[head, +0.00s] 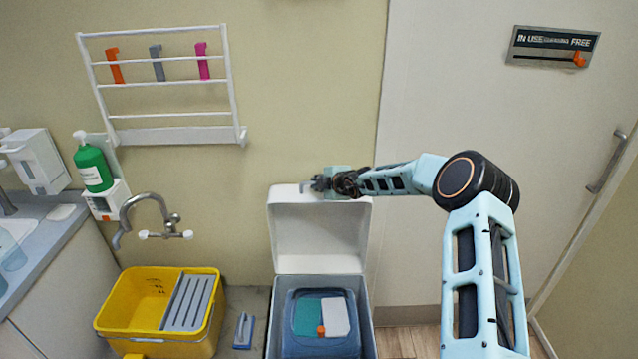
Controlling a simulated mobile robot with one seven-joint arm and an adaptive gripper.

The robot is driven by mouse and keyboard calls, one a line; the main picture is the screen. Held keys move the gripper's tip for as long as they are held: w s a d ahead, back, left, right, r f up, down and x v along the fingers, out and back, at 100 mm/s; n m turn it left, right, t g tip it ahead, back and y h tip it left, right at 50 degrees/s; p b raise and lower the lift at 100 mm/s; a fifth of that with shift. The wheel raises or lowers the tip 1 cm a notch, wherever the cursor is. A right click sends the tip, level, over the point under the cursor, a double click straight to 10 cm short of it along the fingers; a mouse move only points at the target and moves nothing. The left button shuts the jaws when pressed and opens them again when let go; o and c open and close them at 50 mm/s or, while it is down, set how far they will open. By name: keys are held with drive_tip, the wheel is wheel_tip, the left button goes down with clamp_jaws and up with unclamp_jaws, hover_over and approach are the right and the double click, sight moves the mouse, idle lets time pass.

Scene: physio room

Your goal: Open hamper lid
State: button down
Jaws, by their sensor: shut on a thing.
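My gripper (310,187) is at the lid's top edge, reaching in from the right, and is shut on the lid edge. The exact contact of the fingers is too small to make out. Inside the open hamper a blue container (290,340) shows, with a green piece (306,314) and a white piece (336,316) on it, and a small orange item (321,330).
A yellow mop bucket (125,312) stands left of the hamper, with a blue-handled item (243,330) between them. A tap (150,205), a wall rack (160,128) and a green bottle (93,168) are on the left. A door (480,130) fills the right behind my arm.

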idle(0.3)
drive_tip(key=c, duration=2)
unclamp_jaws()
drive_tip(key=v, duration=1.2)
drive_tip(key=shift+r, duration=0.1)
